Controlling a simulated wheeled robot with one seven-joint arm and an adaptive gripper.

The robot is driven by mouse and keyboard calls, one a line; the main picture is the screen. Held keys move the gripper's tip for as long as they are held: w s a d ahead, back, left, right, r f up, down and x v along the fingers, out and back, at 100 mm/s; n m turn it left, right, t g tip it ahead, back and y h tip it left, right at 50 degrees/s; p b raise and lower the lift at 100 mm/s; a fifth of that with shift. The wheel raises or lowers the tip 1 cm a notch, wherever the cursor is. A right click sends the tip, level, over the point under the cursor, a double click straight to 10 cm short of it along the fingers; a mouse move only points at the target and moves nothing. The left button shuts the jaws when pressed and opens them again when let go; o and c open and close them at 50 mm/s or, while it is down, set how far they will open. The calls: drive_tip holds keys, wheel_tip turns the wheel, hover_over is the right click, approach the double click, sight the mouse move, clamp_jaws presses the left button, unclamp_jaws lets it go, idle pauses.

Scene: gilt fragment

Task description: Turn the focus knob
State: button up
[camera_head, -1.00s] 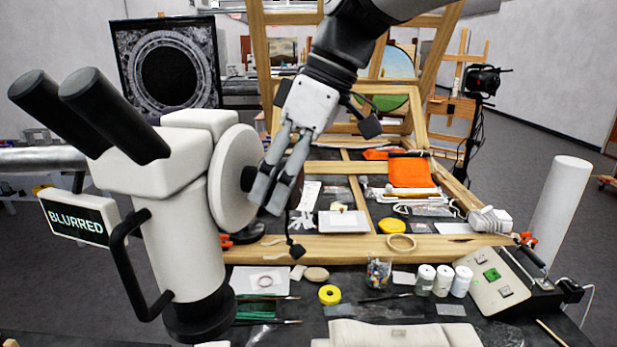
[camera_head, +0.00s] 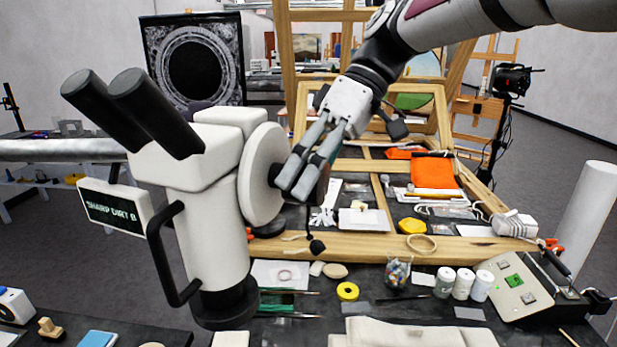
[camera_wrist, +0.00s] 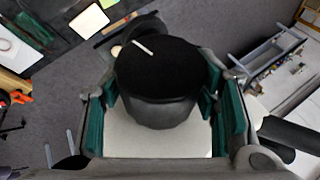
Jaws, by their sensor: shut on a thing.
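The white microscope (camera_head: 205,215) stands on the left with black eyepieces and a round white disc (camera_head: 262,175) on its right side. The black focus knob (camera_head: 274,175) sticks out from that disc, mostly hidden by my fingers in the head view. In the wrist view the knob (camera_wrist: 160,85) is a broad black cylinder with a white mark near its upper left edge. My gripper (camera_head: 303,182) is shut on the knob, with a green-padded finger on each side.
Jars (camera_head: 462,283), a yellow tape roll (camera_head: 347,291) and brushes lie on the dark table right of the microscope base. A wooden easel frame (camera_head: 390,247) stands behind. A control box with a green button (camera_head: 514,281) sits at the right.

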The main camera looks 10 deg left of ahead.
drive_tip(key=o, duration=1.2)
drive_tip(key=v, duration=1.2)
idle(0.6)
